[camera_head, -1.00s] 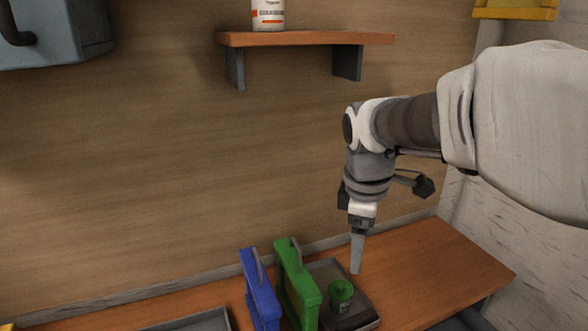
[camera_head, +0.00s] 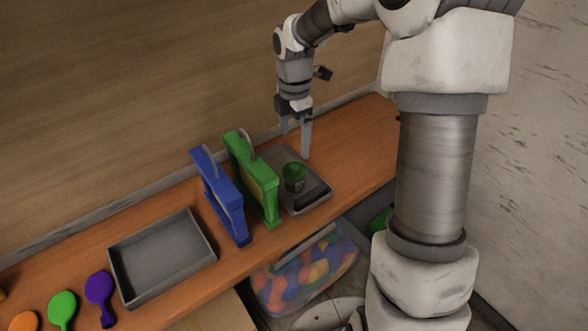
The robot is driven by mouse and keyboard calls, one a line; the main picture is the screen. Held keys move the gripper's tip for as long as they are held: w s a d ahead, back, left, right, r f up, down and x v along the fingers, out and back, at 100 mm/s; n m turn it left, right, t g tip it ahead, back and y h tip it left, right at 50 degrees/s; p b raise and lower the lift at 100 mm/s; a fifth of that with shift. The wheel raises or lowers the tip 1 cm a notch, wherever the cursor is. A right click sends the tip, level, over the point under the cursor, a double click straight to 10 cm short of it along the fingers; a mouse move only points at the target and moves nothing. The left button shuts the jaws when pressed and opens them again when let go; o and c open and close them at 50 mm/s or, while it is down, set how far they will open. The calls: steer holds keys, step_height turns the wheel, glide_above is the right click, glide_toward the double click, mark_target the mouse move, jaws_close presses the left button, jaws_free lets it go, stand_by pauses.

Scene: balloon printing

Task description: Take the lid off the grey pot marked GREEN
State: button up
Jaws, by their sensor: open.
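A small grey pot with a green top (camera_head: 294,177) stands on a dark grey tray (camera_head: 316,192) on the wooden bench. Its lettering is too small to read. My gripper (camera_head: 295,142) points down above and just behind the pot. Its two fingers are apart with nothing between them. The gripper and the pot do not appear to touch, though the exact gap in depth is hard to tell.
A green frame (camera_head: 262,190) and a blue frame (camera_head: 226,200) stand upright left of the pot.

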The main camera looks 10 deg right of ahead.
mark_target(294, 167)
steer(key=f, duration=0.9)
steer(key=shift+w+f, duration=0.2)
steer(key=shift+f, duration=0.15)
steer(key=c, duration=1.1)
